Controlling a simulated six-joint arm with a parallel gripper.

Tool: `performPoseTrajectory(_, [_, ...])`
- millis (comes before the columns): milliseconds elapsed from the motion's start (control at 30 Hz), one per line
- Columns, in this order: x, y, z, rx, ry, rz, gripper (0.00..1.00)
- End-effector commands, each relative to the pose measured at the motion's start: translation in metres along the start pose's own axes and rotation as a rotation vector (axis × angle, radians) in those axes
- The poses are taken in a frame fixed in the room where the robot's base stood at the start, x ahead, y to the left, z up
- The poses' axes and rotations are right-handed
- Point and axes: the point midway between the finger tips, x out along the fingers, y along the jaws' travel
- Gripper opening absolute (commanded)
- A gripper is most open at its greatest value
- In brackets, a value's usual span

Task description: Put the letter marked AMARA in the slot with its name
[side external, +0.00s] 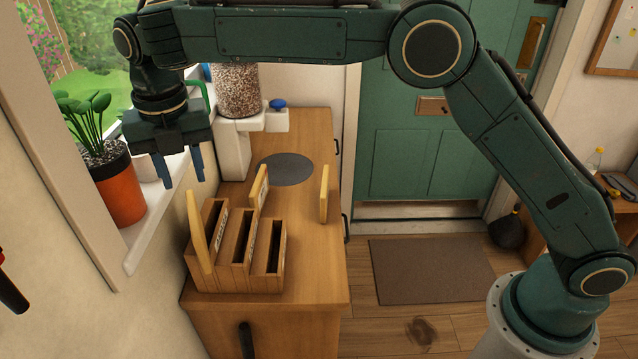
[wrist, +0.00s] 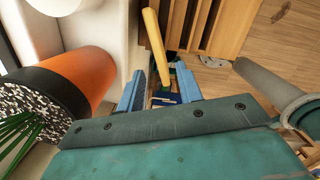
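A wooden letter rack (side external: 262,284) with several slots stands on the front of the wooden cabinet; its name labels are too small to read. I cannot read a name on any letter. My gripper (side external: 181,173) is open and empty, pointing down above and behind the rack's left end. In the wrist view my open fingers (wrist: 159,90) sit below a yellow letter (wrist: 157,48), with the rack (wrist: 232,27) beside it.
A plant in an orange pot (side external: 119,190) stands on the windowsill close to my gripper's left. A white dispenser (side external: 234,145) with a seed-filled jar stands at the cabinet's back. A grey round mat (side external: 286,169) lies on the cabinet top (side external: 297,238), whose right side is mostly clear.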

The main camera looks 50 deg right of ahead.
Motion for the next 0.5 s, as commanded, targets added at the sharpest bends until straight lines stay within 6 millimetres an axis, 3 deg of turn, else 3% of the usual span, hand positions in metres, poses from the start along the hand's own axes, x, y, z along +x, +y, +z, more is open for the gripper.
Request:
performPoseTrajectory(267, [-0.030,-0.037,0.012,0.208,-0.024,0.023,0.36])
performPoseTrajectory(500, [-0.070,-0.100,0.018,0.554,-0.054,0.068,0.36])
